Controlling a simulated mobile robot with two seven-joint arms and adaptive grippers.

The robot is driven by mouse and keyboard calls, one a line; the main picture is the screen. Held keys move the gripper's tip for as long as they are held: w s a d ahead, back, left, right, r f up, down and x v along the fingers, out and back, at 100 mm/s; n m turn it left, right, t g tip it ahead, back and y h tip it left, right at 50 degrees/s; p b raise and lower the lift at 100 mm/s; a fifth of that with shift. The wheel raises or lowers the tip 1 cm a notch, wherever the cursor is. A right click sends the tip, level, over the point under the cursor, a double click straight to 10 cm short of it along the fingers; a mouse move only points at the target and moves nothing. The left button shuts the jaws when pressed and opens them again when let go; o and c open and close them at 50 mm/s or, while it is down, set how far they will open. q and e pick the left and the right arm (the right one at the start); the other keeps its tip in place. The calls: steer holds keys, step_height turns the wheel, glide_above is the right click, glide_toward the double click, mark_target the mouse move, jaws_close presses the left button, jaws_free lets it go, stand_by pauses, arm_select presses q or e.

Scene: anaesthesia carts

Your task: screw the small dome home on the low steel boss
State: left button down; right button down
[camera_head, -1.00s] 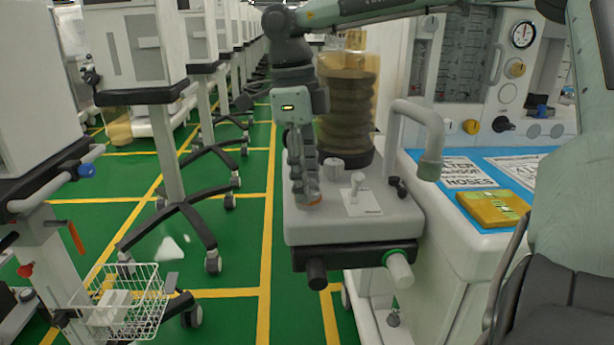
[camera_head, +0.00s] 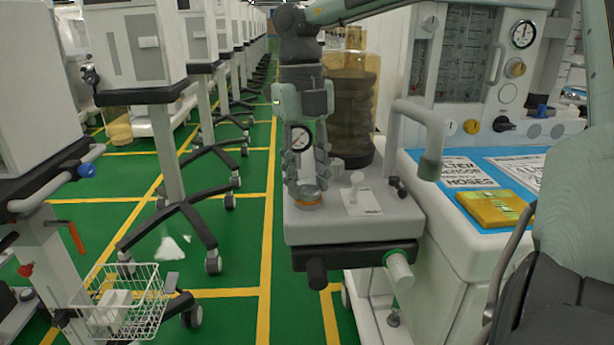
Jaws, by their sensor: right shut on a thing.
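My right gripper (camera_head: 307,182) points straight down over the near left part of the grey block top. It is shut on the small dome (camera_head: 307,186), a pale, see-through piece mostly hidden between its fingertips. The dome sits upright on the low steel boss (camera_head: 308,203), whose orange-brown ring shows just below it. They look touching, but I cannot tell how far the thread is engaged. My left gripper is not in view.
A round dial gauge (camera_head: 300,138) shows between the fingers. A white lever (camera_head: 356,184) on a plate stands right of the boss. Brown bellows (camera_head: 347,115) rise behind, and a grey bent pipe (camera_head: 428,130) arches at the right. Green floor lies left.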

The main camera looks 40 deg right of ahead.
mark_target(311, 178)
steer(key=m, duration=0.3)
steer(key=shift+m, duration=0.4)
steer(key=m, duration=0.5)
steer(key=shift+d+m+t+y, duration=0.1)
steer(key=shift+m+t+y, duration=0.2)
steer(key=shift+t+y, duration=0.1)
steer(key=c, duration=1)
jaws_free()
steer(key=shift+o, duration=0.2)
step_height(311, 178, up, 12)
steer(key=d, duration=0.1)
steer(key=shift+w, duration=0.25)
steer(key=shift+d, duration=0.1)
